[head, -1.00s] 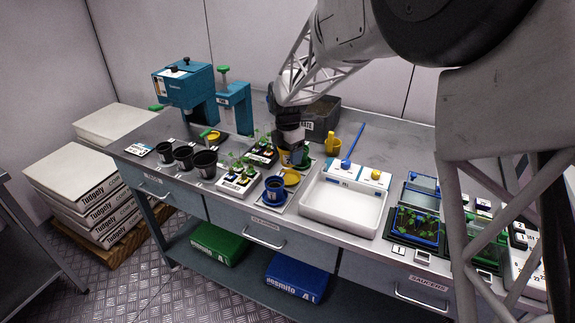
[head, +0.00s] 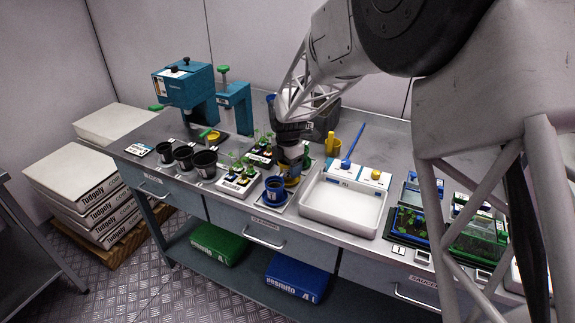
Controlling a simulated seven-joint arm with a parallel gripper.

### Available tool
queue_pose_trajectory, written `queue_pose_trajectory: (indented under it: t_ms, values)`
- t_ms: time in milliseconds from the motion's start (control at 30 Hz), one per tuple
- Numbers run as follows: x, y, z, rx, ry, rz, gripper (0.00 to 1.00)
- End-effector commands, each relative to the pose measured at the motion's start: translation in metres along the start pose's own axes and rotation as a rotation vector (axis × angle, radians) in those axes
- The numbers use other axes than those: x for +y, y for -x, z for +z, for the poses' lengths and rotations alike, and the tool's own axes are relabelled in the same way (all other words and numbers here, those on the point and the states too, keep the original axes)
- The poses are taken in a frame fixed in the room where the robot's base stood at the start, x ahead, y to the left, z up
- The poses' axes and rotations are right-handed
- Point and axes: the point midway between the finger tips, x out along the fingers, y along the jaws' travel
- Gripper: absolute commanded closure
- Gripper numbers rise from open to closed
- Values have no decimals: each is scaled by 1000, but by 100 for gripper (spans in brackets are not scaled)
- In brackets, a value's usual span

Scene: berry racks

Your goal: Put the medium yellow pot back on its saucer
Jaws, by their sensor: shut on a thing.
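My gripper (head: 291,164) is low over the small tray of pots near the middle of the bench. It is shut on a yellow pot (head: 292,180), of which only a little yellow shows under the fingers. My gripper hides most of that pot. The yellow saucer is covered from this view, so I cannot tell whether the pot touches it. A blue pot (head: 275,188) stands just in front and to the left of my gripper.
A white basin (head: 341,203) is close on the right. White seedling trays (head: 238,184) are on the left, with black pots (head: 204,163) beyond them. A yellow cup (head: 333,145) and a grey bin (head: 325,121) stand behind. A teal press (head: 186,87) is at the back left.

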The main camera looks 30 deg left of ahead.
Motion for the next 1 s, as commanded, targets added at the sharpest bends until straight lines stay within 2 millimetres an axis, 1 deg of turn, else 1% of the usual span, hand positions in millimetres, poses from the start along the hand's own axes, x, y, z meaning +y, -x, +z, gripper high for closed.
queue_pose_trajectory:
  t_ms: [400,567,600,667,700,733,1000]
  values:
    - [0,-8,0,0,0,1,55]
    - [0,-9,0,0,0,1,55]
    - [0,-9,0,0,0,1,20]
    - [0,-9,0,0,0,1,11]
    - [0,-9,0,0,0,1,5]
    - [0,-9,0,0,0,0,1]
    - [0,-9,0,0,0,0,1]
